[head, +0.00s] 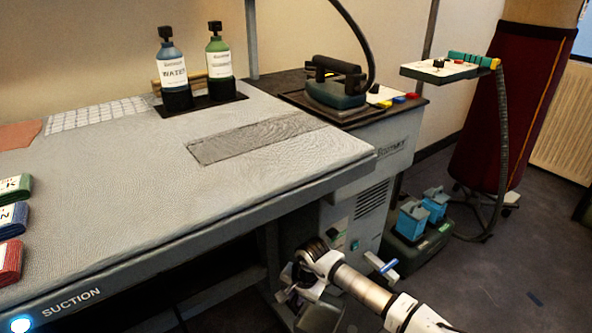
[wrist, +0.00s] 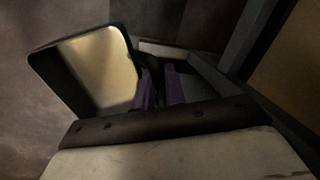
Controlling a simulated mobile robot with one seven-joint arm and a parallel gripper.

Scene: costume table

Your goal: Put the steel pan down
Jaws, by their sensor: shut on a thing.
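In the wrist view the steel pan (wrist: 95,70) is a squarish open vessel with a dark rim and a shiny, pale yellowish inside. It sits tilted at the left of the purple fingers of my gripper (wrist: 160,88). The fingers are shut on part of the pan, though the exact grip is in shadow. In the head view my arm reaches in from the lower right, and its end is low, in front of and below the table's right end. A grey shape there, cut by the bottom edge, may be the pan; I cannot tell.
The padded pressing table (head: 120,190) has a wide bare top with a grey cloth strip (head: 255,137). Two bottles (head: 172,75) stand at the back. An iron (head: 335,82) rests on the right-hand unit. Folded cloths (head: 12,228) lie at the left edge. Blue containers (head: 413,222) stand low on the right.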

